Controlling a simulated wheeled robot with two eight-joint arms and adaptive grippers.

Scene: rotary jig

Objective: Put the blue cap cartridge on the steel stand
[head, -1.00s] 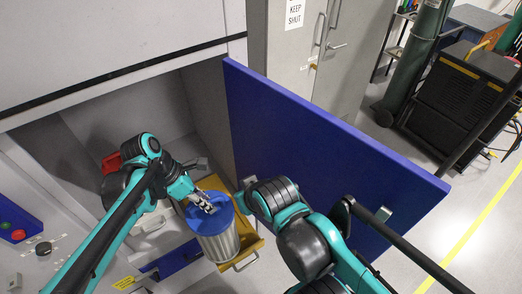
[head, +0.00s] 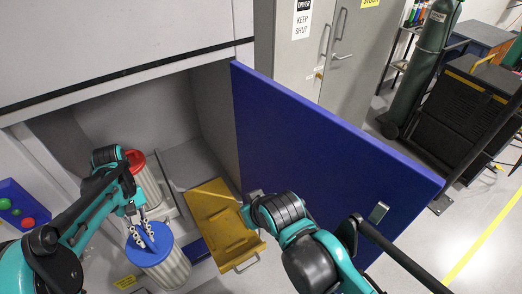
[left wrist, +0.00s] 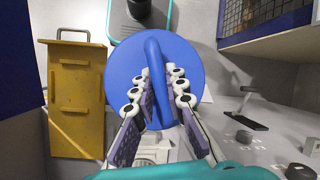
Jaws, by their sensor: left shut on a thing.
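The blue cap cartridge (head: 165,268) is a ribbed pale cylinder with a blue lid, in the lower left of the head view. My left gripper (head: 145,236) is shut on the handle bar of its lid and holds it upright. The left wrist view shows both fingers (left wrist: 161,95) on either side of the blue bar, with the lid (left wrist: 185,60) hiding most of the body. I cannot pick out the steel stand for certain. My right gripper (head: 253,205) is by the edge of the open blue door; its fingers are too small to read.
A red-capped cartridge (head: 147,184) stands inside the open bay. An empty-looking yellow tray (head: 222,215) with a front handle sits right of it; it also shows in the left wrist view (left wrist: 78,95). The blue door (head: 310,150) stands open. A button panel (head: 17,205) is at the left.

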